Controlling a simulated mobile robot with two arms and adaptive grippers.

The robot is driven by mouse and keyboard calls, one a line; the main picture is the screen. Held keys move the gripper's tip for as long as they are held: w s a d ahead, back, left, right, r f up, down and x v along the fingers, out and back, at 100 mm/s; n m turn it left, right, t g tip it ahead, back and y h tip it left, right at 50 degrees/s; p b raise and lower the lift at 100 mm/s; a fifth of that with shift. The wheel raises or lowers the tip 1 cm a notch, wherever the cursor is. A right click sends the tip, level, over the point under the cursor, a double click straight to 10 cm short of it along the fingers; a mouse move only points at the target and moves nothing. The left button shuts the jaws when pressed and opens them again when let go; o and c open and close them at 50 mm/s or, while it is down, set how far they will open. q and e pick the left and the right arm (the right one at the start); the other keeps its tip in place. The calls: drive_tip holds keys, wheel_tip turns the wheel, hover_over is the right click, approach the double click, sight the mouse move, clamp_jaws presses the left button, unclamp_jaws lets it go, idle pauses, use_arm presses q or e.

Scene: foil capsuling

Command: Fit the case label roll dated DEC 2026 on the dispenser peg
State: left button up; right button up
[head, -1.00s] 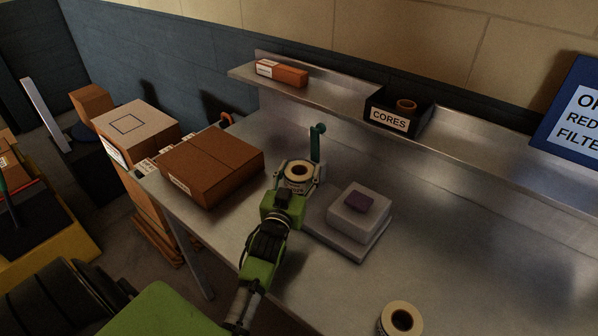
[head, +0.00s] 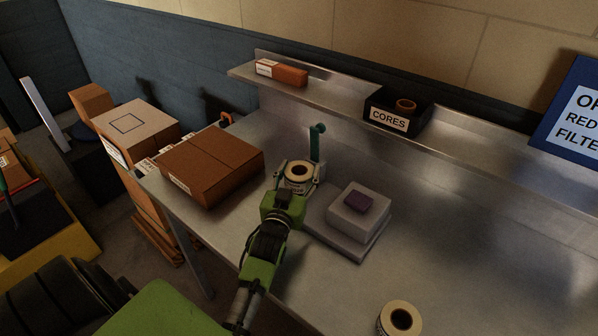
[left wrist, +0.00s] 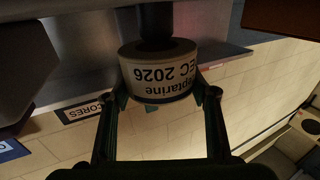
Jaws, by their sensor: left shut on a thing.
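My left gripper (head: 299,176) is shut on a cream label roll (head: 290,172) with a brown core, held level over the bench. In the left wrist view, the roll (left wrist: 160,75) sits between the fingertips, its printing upside down and reading DEC 2026. A dark upright cylinder (left wrist: 155,20) meets the roll's underside there. I cannot tell whether it enters the core. A teal post (head: 316,145) with a round knob stands just behind the roll. A second label roll (head: 401,318) lies at the front of the bench. My right gripper is out of view.
A brown carton (head: 211,166) is to the left. A black CORES bin (head: 392,108) and an orange box (head: 281,72) sit on the back shelf. The bench's right side is clear.

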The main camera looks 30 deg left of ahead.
use_arm(q)
drive_tip(key=shift+r+p, duration=0.1)
drive_tip(key=shift+p, duration=0.2)
idle(0.5)
drive_tip(key=shift+f+b, duration=0.3)
drive_tip(key=shift+f, duration=0.15)
drive_tip(key=o, duration=1.3)
drive_tip(key=v, duration=0.7)
drive_tip(key=shift+s+d, duration=0.15)
drive_tip(key=shift+s, duration=0.1)
